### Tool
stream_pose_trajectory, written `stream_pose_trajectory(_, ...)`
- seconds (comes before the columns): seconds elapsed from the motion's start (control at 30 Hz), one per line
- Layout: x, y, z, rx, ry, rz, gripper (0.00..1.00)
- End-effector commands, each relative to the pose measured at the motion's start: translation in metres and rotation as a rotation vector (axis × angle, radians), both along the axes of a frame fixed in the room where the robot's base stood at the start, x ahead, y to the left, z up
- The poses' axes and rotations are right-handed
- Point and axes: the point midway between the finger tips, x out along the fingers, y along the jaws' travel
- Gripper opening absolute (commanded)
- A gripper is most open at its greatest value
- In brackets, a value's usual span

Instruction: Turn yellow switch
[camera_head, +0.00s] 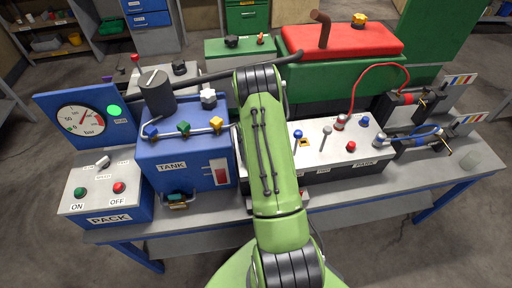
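My green arm rises through the middle of the head view, and its end and my gripper cannot be seen. A small yellow piece (304,143) shows on the white-topped control panel (322,160), just right of my arm; it may be the yellow switch, but it is too small to read its position. A blue knob stands just above it. A yellow valve knob (216,123) sits on the pipe at the front of the blue tank (185,155). A yellow cap (359,19) sits on the red tank top. My arm hides the panel's left part.
The blue PACK box (105,195) with ON and OFF buttons and a gauge (84,120) stand at left. A metal lever (326,137) rises from the panel. Red and black cylinders with hoses (405,98) are at right. The bench's right end (470,165) is mostly clear.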

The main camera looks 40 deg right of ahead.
Motion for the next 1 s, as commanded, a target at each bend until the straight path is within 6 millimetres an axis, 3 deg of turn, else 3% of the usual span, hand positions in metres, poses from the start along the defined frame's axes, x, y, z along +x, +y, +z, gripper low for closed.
stream_pose_trajectory(0.17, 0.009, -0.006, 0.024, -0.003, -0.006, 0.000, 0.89)
stream_pose_trajectory(0.5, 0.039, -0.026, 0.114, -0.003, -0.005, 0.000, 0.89)
stream_pose_trajectory(0.6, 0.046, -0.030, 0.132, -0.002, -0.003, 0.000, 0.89)
stream_pose_trajectory(0.73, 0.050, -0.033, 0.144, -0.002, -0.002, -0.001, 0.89)
stream_pose_trajectory(1.0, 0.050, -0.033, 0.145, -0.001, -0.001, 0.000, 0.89)
